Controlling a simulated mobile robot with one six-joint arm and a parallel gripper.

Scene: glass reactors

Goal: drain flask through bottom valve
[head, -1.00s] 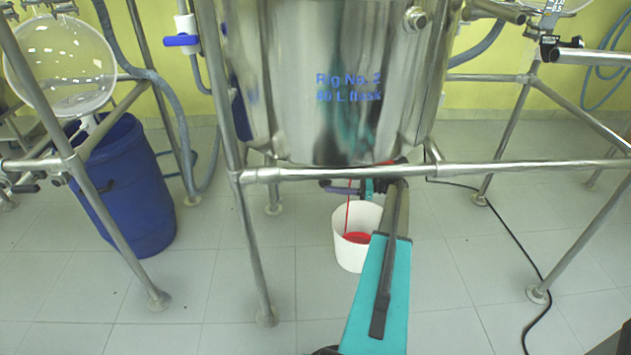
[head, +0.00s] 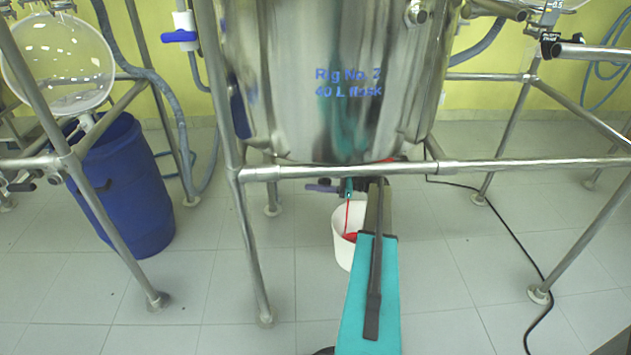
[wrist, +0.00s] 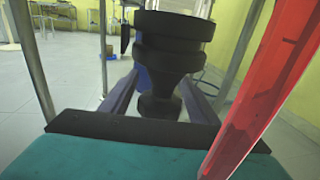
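The steel vessel marked "Rig No. 2, 40 L flask" (head: 290,110) hangs in the tube frame. Below it a thin red stream (head: 347,217) runs down into a white bucket (head: 343,252) with red liquid in it. Contact is not clear. My arm hides part of the bucket.
A horizontal steel rail (head: 500,166) crosses above my arm. Frame legs stand left and right. A blue drum (head: 125,195) stands at the left under a round glass flask (head: 65,65). A black cable (head: 510,255) lies on the floor at right.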

